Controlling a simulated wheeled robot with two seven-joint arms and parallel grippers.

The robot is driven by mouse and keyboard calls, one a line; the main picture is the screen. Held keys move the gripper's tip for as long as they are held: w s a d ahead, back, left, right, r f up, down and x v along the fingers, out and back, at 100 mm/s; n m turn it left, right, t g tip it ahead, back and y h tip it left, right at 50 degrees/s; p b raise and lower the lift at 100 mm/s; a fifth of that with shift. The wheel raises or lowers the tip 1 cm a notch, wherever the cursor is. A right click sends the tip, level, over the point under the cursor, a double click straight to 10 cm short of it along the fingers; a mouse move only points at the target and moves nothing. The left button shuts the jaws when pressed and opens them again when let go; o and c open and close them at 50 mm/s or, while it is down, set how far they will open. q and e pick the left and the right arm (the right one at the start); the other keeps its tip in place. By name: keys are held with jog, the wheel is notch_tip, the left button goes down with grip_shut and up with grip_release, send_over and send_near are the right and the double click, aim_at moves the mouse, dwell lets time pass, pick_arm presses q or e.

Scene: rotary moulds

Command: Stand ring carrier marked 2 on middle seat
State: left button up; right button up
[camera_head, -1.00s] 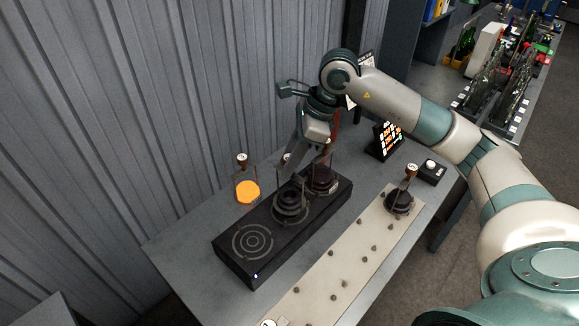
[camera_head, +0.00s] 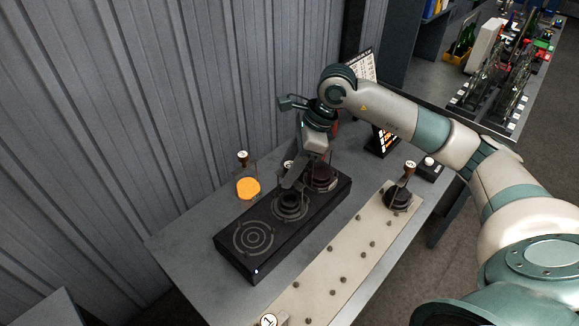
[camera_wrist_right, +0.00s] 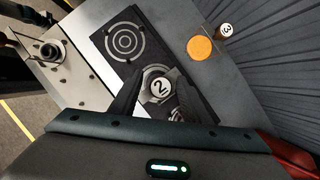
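The ring carrier marked 2 (camera_head: 289,204) is upright at the middle seat of the black block (camera_head: 262,262), with dark rings around it. Whether its base rests fully on the seat is hidden. My right gripper (camera_head: 292,176) is above it, pointing down. In the right wrist view, its fingers (camera_wrist_right: 159,92) close in on both sides of the round top marked 2 (camera_wrist_right: 158,87), and I see no clear gap. The middle seat itself is covered by the carrier. My left gripper is out of view.
The near seat (camera_head: 253,238) is empty. The carrier marked 3 (camera_head: 242,157) with an orange disc (camera_head: 248,188) stands behind the block. Another carrier (camera_head: 399,196) stands on the pale pegged board (camera_head: 318,274).

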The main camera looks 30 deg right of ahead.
jog(key=shift+r, duration=0.15)
jog(key=shift+d+r, duration=0.15)
jog(key=shift+r, duration=0.05)
jog(key=b+v, duration=0.5)
jog(key=v, duration=0.6)
jog(key=shift+r, duration=0.2)
